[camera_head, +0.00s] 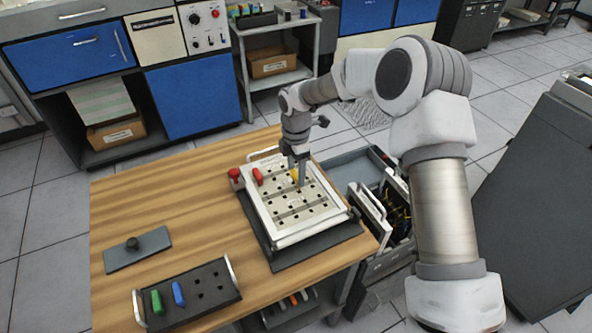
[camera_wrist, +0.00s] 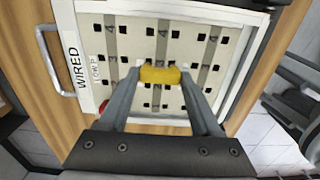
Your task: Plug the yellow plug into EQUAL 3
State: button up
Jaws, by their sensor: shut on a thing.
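The yellow plug (camera_head: 294,174) is held in my gripper (camera_head: 300,186) over the white plugboard panel (camera_head: 316,222). In the wrist view the yellow plug (camera_wrist: 160,76) lies crosswise between the two fingertips of my gripper (camera_wrist: 160,73), which are shut on it. The white panel (camera_wrist: 91,47) with rows of square black holes is behind and below it. I cannot tell whether the plug touches the panel or is in a hole. A red plug (camera_head: 257,177) stands at the panel's upper left. The EQUAL 3 label cannot be read.
A black rack (camera_head: 222,292) with a green plug (camera_head: 157,302) and a blue plug (camera_head: 178,293) stands at the wooden table's front left. A grey plate with a knob (camera_head: 134,243) lies behind it. A red knob (camera_head: 235,175) sits beside the panel. An open drawer (camera_head: 352,166) is to the right.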

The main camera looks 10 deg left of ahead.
aim_at(296, 174)
jog(key=shift+f+b, duration=0.75)
jog(key=shift+f, duration=0.6)
dwell(1.1)
jog(key=o, duration=1.2)
notch_tip(296, 174, up, 17)
jog(key=p, duration=0.1)
jog(key=shift+r, duration=0.2)
